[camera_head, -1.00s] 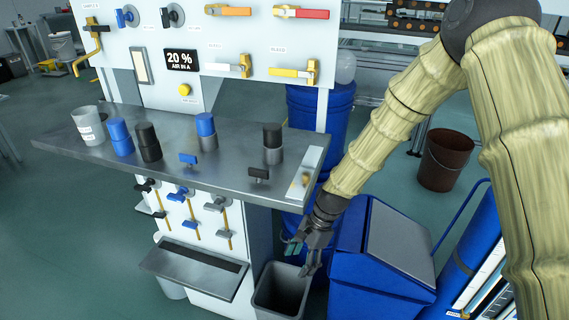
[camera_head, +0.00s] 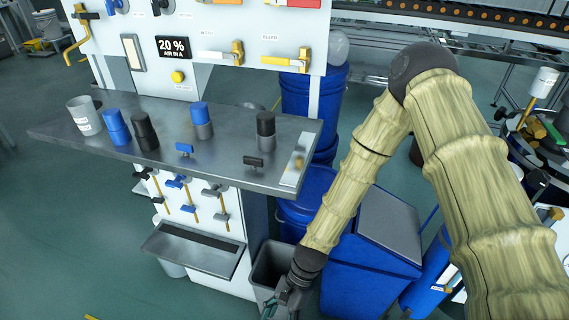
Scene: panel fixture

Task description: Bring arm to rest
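My arm, in a tan ribbed sleeve, comes in from the right and bends down beside the panel fixture (camera_head: 120,70). My gripper (camera_head: 277,308) is low in the picture, in front of the grey open bin (camera_head: 268,262) and left of the blue lidded bin (camera_head: 360,270). Its fingers are small and partly cut by the bottom edge. I cannot tell whether they are open or shut, and no held object shows.
A grey shelf (camera_head: 225,160) juts from the panel, carrying a grey cup (camera_head: 84,116) and several blue and black cylinders. Blue drums (camera_head: 312,100) stand behind the arm. A cart with gear (camera_head: 540,135) is at the right. Floor is open at lower left.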

